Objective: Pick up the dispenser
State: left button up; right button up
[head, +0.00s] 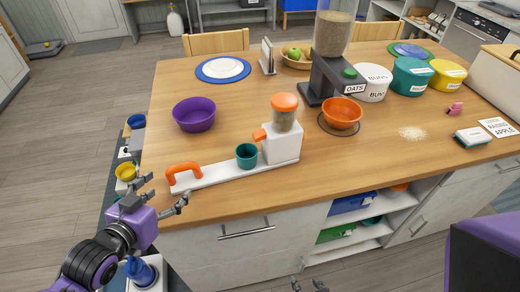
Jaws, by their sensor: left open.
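A small white dispenser (281,144) with an orange lid, a clear hopper of pellets and an orange spout stands on the wooden table. Its long white base runs left to an orange handle (183,169), and a teal cup (246,156) stands on the base. A larger dark grey dispenser (330,65) with a clear hopper of grain stands farther back. My left gripper (163,196) is open and empty at the table's front left edge, just below and left of the orange handle, apart from it. Fingertips at the bottom edge (308,287) seem to be my right gripper, mostly cut off.
A purple bowl (194,114) is behind the handle. An orange bowl (342,113) is right of the small dispenser. Labelled tubs (410,77) stand at the back right. A side shelf with cups (126,171) is left of the table.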

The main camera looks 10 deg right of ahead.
aim_at(179, 189)
pick_arm(q)
jog(key=x, duration=0.4)
jog(key=shift+w+p, duration=0.2)
jog(key=shift+p, duration=0.15)
jog(key=shift+w+d+f, duration=0.1)
jog(key=shift+w+f, duration=0.15)
jog(key=shift+w, duration=0.1)
pick_arm(e)
jog(key=shift+w+r, duration=0.45)
jog(key=shift+w, duration=0.3)
pick_arm(q)
jog(key=shift+c, duration=1)
jog(key=shift+s, duration=0.1)
grip_shut()
pick_arm(e)
jog(key=shift+d, duration=0.1)
pick_arm(q)
jog(key=shift+d+r, duration=0.1)
